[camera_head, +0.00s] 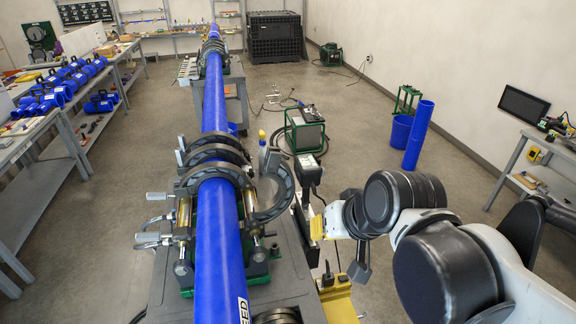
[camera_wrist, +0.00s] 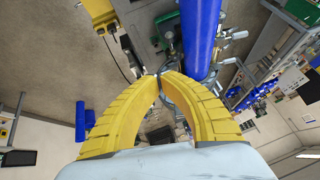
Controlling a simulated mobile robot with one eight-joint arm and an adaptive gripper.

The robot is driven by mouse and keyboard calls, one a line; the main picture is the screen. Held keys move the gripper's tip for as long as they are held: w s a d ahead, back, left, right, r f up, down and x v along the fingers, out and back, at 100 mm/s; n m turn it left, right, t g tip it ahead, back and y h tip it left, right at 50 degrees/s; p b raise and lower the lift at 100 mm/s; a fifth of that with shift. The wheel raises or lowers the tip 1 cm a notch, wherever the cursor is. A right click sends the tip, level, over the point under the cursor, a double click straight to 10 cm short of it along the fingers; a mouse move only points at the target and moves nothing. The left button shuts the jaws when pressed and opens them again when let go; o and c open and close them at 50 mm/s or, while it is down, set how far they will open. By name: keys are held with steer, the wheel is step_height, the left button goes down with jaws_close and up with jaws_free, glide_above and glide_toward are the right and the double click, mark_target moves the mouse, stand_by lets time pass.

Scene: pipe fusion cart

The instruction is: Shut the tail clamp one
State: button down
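A long blue pipe (camera_head: 216,120) runs lengthwise through the clamps on the fusion cart. Near the middle, the dark upper half of one clamp (camera_head: 277,190) hangs swung open to the right of the pipe. Other dark clamp rings (camera_head: 213,172) lie over the pipe beside it. I cannot tell by label which is tail clamp one. My gripper (camera_head: 318,228) is right of the open clamp half, apart from it. In the wrist view its yellow fingers (camera_wrist: 164,75) curve together with tips meeting and nothing visible held. The blue pipe (camera_wrist: 200,35) shows beyond them.
A green-framed grey unit (camera_head: 305,132) stands on the floor behind the cart. A blue upright pipe (camera_head: 418,135) and a blue bin (camera_head: 400,131) stand to the right. Benches line the left, with blue fittings (camera_head: 45,98). The floor at back centre is mostly clear.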

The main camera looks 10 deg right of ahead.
steer(key=w+f+m+t+y+b, duration=0.1)
steer(key=w+f+m+y+b, duration=0.2)
steer(key=w, duration=0.9)
steer(key=w+f+m+t+y+b, duration=0.1)
steer(key=w+f+m+y+b, duration=0.15)
steer(key=w+y+b, duration=0.65)
steer(key=w+d+f+m+t+b, duration=0.2)
steer(key=w+d+f+m+t, duration=0.3)
steer(key=w+d, duration=0.8)
step_height(320, 180, up, 2)
glide_above(287, 169)
steer(key=d, duration=0.1)
steer(key=shift+w+r+n+t, duration=0.1)
steer(key=shift+n+t, duration=0.2)
steer(key=shift+n, duration=0.05)
steer(key=shift+a, duration=0.3)
steer(key=shift+a+r, duration=0.1)
steer(key=shift+r, duration=0.05)
